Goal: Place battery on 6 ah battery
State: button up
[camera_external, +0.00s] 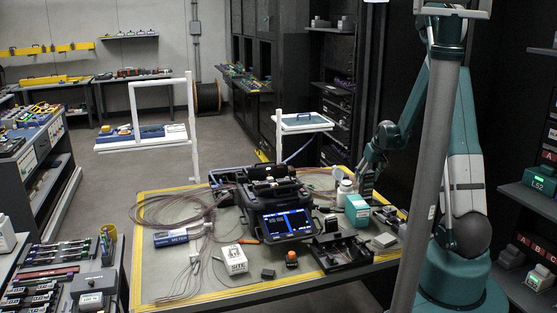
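My gripper (364,192) points down over the back right part of the work table. It is just behind a teal box (357,211) and right of a white-capped jar (345,190). The fingers are small and dark here, so I cannot tell whether they are open or hold anything. I cannot read a 6 Ah label on anything. A small dark block (268,273) lies near the table's front edge and may be a battery. A grey block (385,240) lies at the right side of the table. I cannot tell which is the battery or the 6 Ah battery.
A splicer with a lit blue screen (287,223) stands mid-table. A grey pole (421,190) stands before my arm.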

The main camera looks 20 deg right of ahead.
jog(key=shift+r, duration=0.15)
jog(key=p+v, duration=0.1)
jog(key=v, duration=1.1)
dwell(0.6)
jog(key=shift+s, duration=0.1)
dwell(0.4)
jog(key=s+a+r+t, duration=0.1)
jog(key=s+a+r, duration=1.1)
jog(key=s+r, duration=0.3)
jog(key=s+a+r+t, duration=0.1)
jog(key=s+a, duration=0.3)
jog(key=s, duration=0.5)
jog(key=s+a+r, duration=0.1)
jog(key=s+a, duration=0.3)
jog(key=s, duration=0.6)
jog(key=shift+t, duration=0.4)
